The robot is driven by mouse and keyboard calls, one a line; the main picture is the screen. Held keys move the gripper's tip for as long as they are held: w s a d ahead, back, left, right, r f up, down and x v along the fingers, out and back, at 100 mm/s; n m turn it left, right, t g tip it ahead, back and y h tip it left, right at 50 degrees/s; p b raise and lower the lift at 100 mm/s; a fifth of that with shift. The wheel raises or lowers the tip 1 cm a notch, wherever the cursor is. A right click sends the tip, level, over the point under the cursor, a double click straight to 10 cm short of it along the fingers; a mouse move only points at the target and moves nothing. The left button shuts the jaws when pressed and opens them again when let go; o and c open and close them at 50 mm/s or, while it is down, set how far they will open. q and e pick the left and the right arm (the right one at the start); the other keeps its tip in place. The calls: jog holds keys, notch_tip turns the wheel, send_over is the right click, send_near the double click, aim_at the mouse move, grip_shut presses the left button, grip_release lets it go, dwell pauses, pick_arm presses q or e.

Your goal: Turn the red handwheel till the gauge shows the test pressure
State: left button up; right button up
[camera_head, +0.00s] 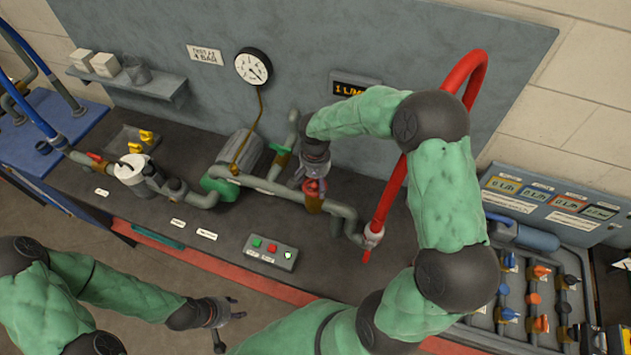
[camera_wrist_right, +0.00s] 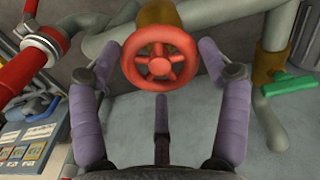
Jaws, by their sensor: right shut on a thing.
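The red handwheel (camera_head: 313,189) sits on a brass valve in the grey pipe run on the bench. My left gripper (camera_head: 232,327) is open and empty, low in front of the bench.
A sign (camera_head: 205,54) reading about 4 bar is left of the gauge. An amber display (camera_head: 352,88) is partly hidden by my right arm. A red hose (camera_head: 392,190) runs close beside that arm. A button box (camera_head: 270,252) stands at the bench front.

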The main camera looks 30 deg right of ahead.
jog(key=shift+w+d+r, duration=0.1)
jog(key=shift+w, duration=0.15)
jog(key=shift+w+n+b, duration=0.1)
jog(key=shift+n+b, duration=0.2)
jog(key=shift+n, duration=0.9)
jog(key=n, duration=0.2)
jog(key=shift+n, duration=0.4)
jog(key=n, duration=0.5)
jog(key=shift+a+r+n+b, duration=0.2)
jog(key=shift+n+b, duration=0.1)
jog(key=shift+n, duration=0.1)
jog(key=o, duration=1)
jog(key=shift+w+f, duration=0.1)
jog(key=shift+o, duration=0.5)
jog(key=shift+a+f, duration=0.15)
jog(key=shift+a, duration=0.05)
jog(key=shift+d, duration=0.1)
